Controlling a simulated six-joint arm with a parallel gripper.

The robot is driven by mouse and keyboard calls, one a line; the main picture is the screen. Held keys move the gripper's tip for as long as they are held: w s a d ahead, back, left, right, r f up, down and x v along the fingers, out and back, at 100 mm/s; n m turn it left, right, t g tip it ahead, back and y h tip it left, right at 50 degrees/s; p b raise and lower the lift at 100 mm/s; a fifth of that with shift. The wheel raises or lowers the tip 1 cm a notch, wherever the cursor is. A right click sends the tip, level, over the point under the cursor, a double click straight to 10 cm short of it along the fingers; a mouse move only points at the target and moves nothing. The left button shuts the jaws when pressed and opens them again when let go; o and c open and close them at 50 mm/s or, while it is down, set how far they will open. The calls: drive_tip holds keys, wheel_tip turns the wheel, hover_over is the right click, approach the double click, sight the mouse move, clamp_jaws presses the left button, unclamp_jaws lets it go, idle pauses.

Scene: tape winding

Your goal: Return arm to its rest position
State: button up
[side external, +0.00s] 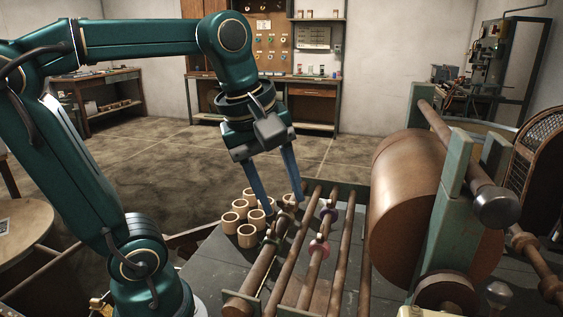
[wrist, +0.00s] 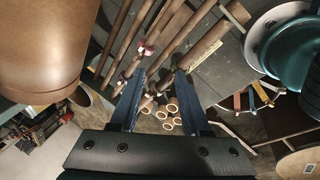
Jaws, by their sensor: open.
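My gripper (side external: 282,205) hangs from my teal arm above the work table, pointing down, with its two blue fingers spread apart. Nothing shows between the fingers. Below and beside the fingertips stand several pale tan rings or cups (side external: 248,235) on the table. In the wrist view my gripper (wrist: 160,85) is open, and the same rings (wrist: 172,108) show beyond and between the fingers. The left finger looks close to the rods (side external: 286,262); I cannot tell whether it touches them.
A large brown drum (side external: 408,205) in a green frame stands right of the rods. A round wooden table (side external: 22,228) is at the left. A workbench (side external: 310,92) stands at the back wall. Open floor (side external: 160,165) lies behind the arm.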

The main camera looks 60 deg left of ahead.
drive_tip(key=s+d+f+m+t, duration=0.1)
drive_tip(key=s+f+m, duration=0.3)
drive_tip(key=m, duration=1.1)
drive_tip(key=shift+d+f+t, duration=0.4)
drive_tip(key=shift+d+f, duration=0.3)
drive_tip(key=shift+f, duration=0.1)
